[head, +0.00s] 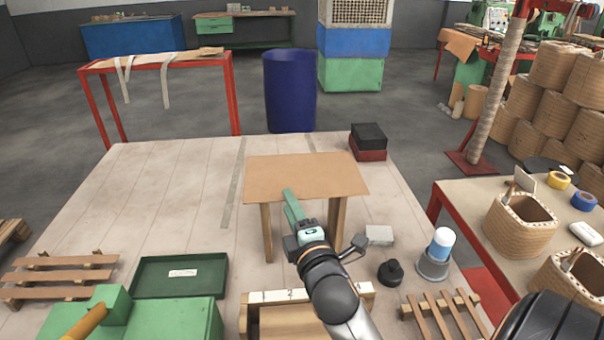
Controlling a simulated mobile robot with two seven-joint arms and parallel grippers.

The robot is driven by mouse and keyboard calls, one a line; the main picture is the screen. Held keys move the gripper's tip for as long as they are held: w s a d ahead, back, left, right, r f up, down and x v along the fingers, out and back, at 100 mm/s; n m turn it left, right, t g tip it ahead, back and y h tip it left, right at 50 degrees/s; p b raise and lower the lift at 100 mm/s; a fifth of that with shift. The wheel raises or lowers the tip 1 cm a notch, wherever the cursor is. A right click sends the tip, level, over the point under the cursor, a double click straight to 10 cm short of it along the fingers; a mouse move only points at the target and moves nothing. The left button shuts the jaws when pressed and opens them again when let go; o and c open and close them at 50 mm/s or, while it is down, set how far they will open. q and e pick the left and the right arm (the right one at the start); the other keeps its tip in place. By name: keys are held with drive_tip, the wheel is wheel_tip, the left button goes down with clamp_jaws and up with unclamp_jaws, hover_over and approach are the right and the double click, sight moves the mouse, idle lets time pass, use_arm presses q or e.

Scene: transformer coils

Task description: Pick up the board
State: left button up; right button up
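A flat tan board (305,172) lies level in the middle of the head view, resting on upright wooden supports (267,232) above the pale floor platform. My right gripper (292,205) reaches in from below, its green fingers pointing away from me and overlapping the board's near edge left of centre. The fingers line up in this view, so the gap between them is not visible. I cannot tell whether they touch the board or are only in front of it. My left gripper is not in view.
A numbered wooden box (310,295) stands below my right arm. A green tray (180,277) and pallet (60,275) lie left. A black and red box (368,142) sits behind right. A table with coils (520,226) stands right. The platform left of the board is clear.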

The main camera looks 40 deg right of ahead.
drive_tip(key=shift+c, duration=0.3)
clamp_jaws()
idle(1.1)
